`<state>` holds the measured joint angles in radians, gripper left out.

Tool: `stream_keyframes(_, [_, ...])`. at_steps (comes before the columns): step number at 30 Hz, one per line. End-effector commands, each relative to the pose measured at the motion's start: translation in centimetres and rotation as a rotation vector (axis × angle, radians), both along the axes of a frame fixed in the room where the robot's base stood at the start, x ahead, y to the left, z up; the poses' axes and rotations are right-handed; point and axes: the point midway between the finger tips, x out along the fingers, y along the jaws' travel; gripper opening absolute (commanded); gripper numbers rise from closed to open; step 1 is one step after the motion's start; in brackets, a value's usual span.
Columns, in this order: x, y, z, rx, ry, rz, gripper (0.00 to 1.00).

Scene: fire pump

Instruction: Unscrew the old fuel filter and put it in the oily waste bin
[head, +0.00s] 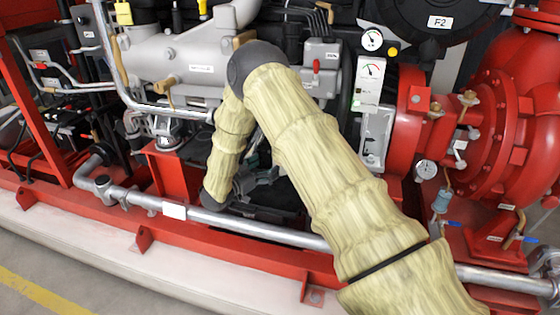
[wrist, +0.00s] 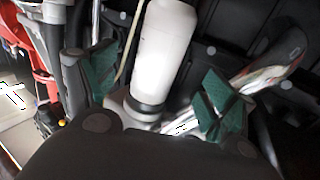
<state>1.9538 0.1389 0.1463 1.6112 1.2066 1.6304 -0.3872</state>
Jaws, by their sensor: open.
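In the wrist view a white cylinder (wrist: 165,45), which looks like the old fuel filter, stands between the two fingers of my gripper (wrist: 160,88). A dark ring and a grey fitting show at its lower end. The green finger pads are spread wide on either side, with gaps to the cylinder, so my gripper is open. In the head view my gripper (head: 262,180) is low at the engine, partly hidden behind my arm. I cannot make out the filter there. The oily waste bin is in neither view.
A shiny metal pipe (wrist: 268,62) runs close by the right finger. A long grey pipe (head: 250,228) and the red base frame (head: 145,238) lie in front of the engine. The red pump (head: 500,110) stands at the right. Clear floor (head: 40,270) shows at lower left.

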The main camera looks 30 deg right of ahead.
Motion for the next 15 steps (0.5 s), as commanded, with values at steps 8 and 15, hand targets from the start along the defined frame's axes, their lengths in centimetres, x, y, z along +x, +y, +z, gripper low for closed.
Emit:
stream_keyframes(8, [0.6,-2.5,-0.1,0.0,-0.001,-0.001,0.84])
stream_keyframes(15, [1.1,-4.6,-0.1,-0.001,0.0,-0.001,0.84])
